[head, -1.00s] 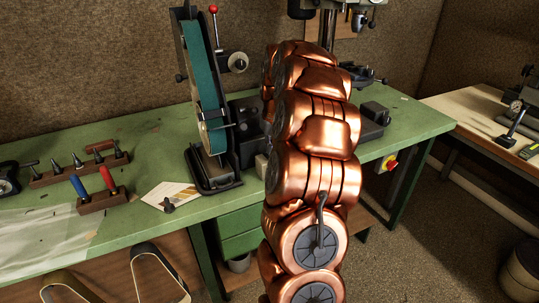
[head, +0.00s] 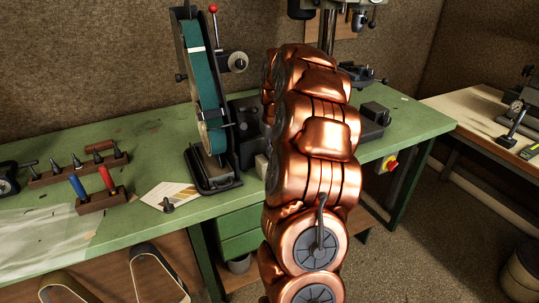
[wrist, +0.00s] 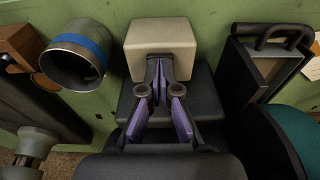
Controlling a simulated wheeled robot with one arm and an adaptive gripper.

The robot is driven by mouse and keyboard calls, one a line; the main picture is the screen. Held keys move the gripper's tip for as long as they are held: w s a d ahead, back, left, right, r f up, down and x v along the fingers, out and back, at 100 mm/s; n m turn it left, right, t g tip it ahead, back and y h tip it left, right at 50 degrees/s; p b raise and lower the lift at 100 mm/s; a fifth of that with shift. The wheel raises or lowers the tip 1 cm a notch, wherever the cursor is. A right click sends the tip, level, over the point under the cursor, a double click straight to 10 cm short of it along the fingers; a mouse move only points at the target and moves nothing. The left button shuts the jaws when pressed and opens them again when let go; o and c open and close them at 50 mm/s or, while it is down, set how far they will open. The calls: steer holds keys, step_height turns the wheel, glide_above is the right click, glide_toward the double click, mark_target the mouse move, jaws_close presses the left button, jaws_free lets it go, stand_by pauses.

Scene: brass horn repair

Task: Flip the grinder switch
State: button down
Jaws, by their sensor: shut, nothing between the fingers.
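The belt grinder (head: 207,105), with a teal belt on a dark upright frame, stands on the green bench. Its teal belt edge shows at the lower right in the wrist view (wrist: 290,140). My gripper (wrist: 160,68) is shut and empty, its fingertips at the near edge of a beige box (wrist: 160,36). I cannot tell whether they touch it. The same box shows partly behind my arm in the head view (head: 262,166). No switch lever is clear on the box; my fingers cover part of it. My gripper is hidden in the head view.
A metal cup with a blue band (wrist: 77,54) is left of my fingers. A tool rack (head: 100,198) and a card (head: 165,196) lie on the green bench (head: 145,150).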

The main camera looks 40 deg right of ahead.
steer(key=shift+r+p, duration=0.5)
steer(key=shift+r, duration=2.95)
